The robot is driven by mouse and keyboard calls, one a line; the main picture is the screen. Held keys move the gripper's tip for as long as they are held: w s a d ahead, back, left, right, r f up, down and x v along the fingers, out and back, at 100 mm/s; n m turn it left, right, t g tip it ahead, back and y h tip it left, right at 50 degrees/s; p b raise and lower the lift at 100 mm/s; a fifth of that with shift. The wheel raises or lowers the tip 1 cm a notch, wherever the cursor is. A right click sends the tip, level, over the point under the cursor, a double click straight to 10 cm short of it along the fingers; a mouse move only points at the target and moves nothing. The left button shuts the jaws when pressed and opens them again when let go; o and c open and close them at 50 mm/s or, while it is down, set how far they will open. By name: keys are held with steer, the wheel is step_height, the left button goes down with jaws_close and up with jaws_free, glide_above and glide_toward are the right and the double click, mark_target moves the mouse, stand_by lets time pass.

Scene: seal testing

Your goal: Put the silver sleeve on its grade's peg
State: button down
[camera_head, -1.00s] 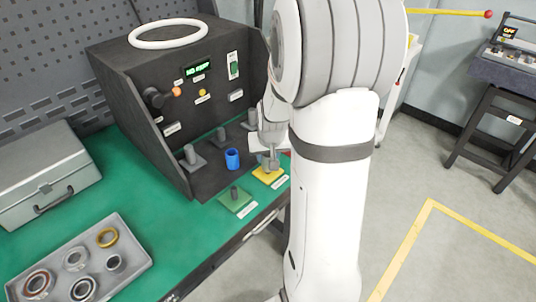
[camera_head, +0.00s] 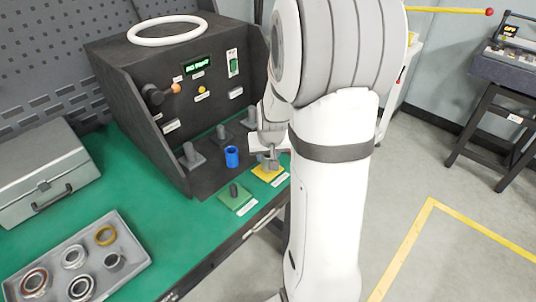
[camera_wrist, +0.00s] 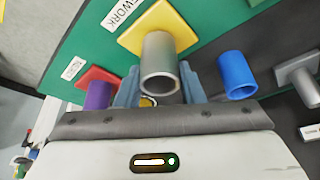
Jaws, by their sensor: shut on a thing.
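The sleeve stands over the yellow plate (camera_wrist: 128,38), whose card reads as ending in "WORK". I cannot tell whether the sleeve rests on the plate, and any peg inside it is hidden. In the head view my gripper (camera_head: 268,152) is low over the yellow plate (camera_head: 267,173), mostly behind my arm. A green plate (camera_head: 235,199) with a bare dark peg lies to the left of it.
A blue sleeve (camera_wrist: 237,75) stands close to the right finger in the wrist view. A purple sleeve (camera_wrist: 99,95) on a red plate (camera_wrist: 97,74) stands to the left. Grey pegs (camera_head: 192,157) stand inside the dark tester (camera_head: 150,110). A tray (camera_head: 128,272) holds several rings.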

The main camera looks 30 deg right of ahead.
steer(key=shift+f+b, duration=0.3)
steer(key=shift+b, duration=0.05)
stand_by(0.5)
steer(key=c, duration=0.9)
jaws_free()
step_height(320, 180, up, 9)
steer(key=p, duration=0.6)
steer(key=s+a+r+n, duration=0.1)
steer(key=s+a+r, duration=0.1)
steer(key=s+a, duration=0.2)
steer(key=s+a+r+n+g, duration=0.1)
steer(key=s+a+r, duration=0.2)
steer(key=s+a, duration=0.2)
steer(key=s+a+r+n+y, duration=0.1)
steer(key=s+a+r, duration=0.2)
steer(key=s, duration=0.7)
steer(key=shift+a+n, duration=0.3)
steer(key=shift+a, duration=0.75)
